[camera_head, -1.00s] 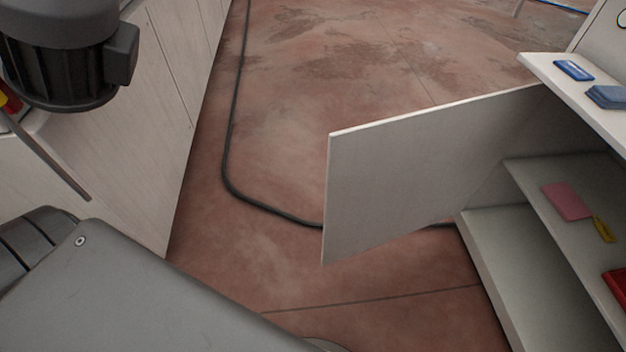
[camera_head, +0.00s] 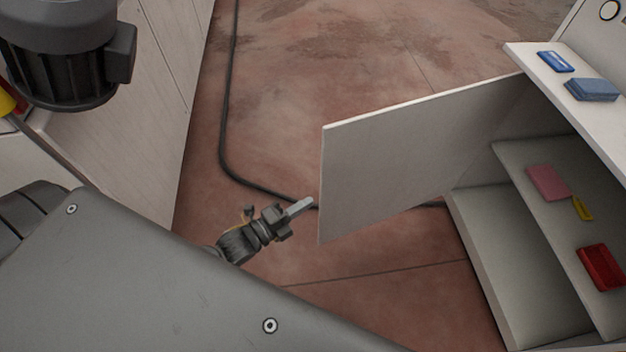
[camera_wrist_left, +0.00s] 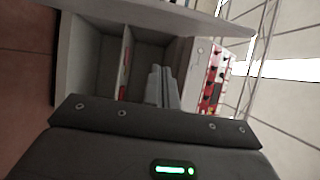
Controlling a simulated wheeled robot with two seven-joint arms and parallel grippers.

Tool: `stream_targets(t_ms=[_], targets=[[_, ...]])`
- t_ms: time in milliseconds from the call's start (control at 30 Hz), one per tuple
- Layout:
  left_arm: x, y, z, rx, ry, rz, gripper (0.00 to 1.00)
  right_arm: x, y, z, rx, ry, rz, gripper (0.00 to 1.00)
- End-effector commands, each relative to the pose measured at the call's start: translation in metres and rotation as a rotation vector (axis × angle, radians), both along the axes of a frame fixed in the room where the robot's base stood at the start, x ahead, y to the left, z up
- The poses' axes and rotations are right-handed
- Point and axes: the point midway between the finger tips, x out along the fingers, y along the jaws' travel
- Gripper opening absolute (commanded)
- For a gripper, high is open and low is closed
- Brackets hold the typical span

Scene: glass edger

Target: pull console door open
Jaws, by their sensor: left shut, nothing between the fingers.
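The console door (camera_head: 400,160) is a pale flat panel that stands swung out from the open console (camera_head: 480,260) on the right in the head view. Its free edge points left. My left gripper (camera_head: 302,206) is shut and empty, just left of the door's free edge, with a small gap or overlap that I cannot judge in depth. In the left wrist view the shut fingers (camera_wrist_left: 162,88) point toward the console's open shelves (camera_wrist_left: 110,60). My right gripper is not in view.
The console holds a pink pad (camera_head: 547,183), a yellow item (camera_head: 582,208) and a red box (camera_head: 600,267); blue items (camera_head: 590,89) lie on its top. A black cable (camera_head: 224,130) runs over the floor. A motor (camera_head: 60,60) and pale cabinet stand left.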

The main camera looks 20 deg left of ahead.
Motion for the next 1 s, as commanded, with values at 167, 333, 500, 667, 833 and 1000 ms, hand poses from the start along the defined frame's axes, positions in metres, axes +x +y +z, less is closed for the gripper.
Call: stream_targets(t_ms=[167,333,500,667,833,1000], targets=[[0.027,-0.015,0.003,-0.003,-0.002,0.002,0.00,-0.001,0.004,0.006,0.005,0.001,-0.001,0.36],[0.059,-0.032,0.003,-0.004,0.000,0.002,0.00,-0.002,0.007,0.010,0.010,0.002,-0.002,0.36],[0.086,-0.043,0.002,0.000,0.002,0.003,0.00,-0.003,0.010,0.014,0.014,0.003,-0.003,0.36],[0.099,-0.025,0.001,0.001,0.003,0.002,0.00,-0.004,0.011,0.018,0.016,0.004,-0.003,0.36],[0.107,-0.017,0.000,-0.001,0.003,0.001,0.00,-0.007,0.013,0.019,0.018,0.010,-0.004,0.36],[0.108,-0.015,-0.001,-0.001,0.004,0.001,0.00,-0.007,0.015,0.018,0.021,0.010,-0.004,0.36]])
